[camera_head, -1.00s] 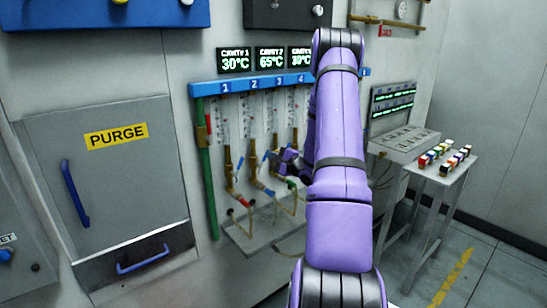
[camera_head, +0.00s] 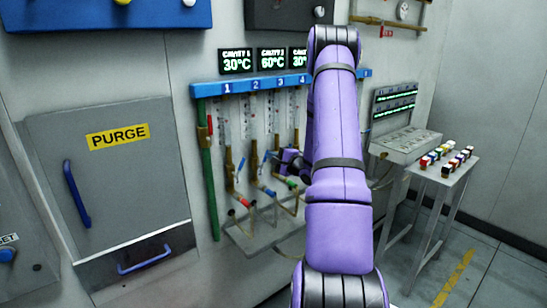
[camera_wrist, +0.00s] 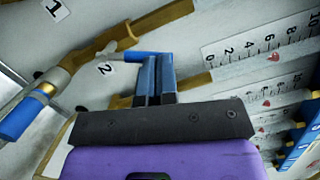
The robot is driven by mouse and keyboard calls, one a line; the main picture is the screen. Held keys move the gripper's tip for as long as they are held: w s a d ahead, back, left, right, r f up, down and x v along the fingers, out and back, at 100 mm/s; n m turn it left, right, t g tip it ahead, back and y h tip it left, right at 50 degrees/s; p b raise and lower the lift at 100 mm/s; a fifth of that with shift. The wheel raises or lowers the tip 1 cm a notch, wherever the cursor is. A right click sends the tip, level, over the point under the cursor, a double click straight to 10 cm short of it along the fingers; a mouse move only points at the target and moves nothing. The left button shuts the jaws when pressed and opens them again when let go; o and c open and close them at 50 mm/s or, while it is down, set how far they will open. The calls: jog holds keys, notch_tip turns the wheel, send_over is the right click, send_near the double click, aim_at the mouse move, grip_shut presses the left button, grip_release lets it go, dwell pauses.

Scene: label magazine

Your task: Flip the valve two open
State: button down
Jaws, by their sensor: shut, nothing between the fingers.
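In the head view, my gripper (camera_head: 282,158) is by the second column, near the blue lever (camera_head: 268,158) under the blue rail's "2".
Scaled gauge tubes (camera_wrist: 262,50) stand close on the right. A shelf (camera_head: 262,238) with coloured hose ends is below. Displays (camera_head: 272,60) hang above, cavity 2 showing 60°C.

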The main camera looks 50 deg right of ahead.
jog(key=shift+w+a+r+n, duration=0.2)
jog(key=shift+a+n, duration=0.3)
jog(key=shift+n, duration=0.5)
dwell(2.1)
jog(key=shift+s, duration=0.1)
jog(key=s+d+f, duration=0.1)
jog(key=s+d, duration=0.1)
jog(key=s, duration=1.1)
jog(key=shift+f, duration=0.2)
jog(key=shift+d, duration=0.1)
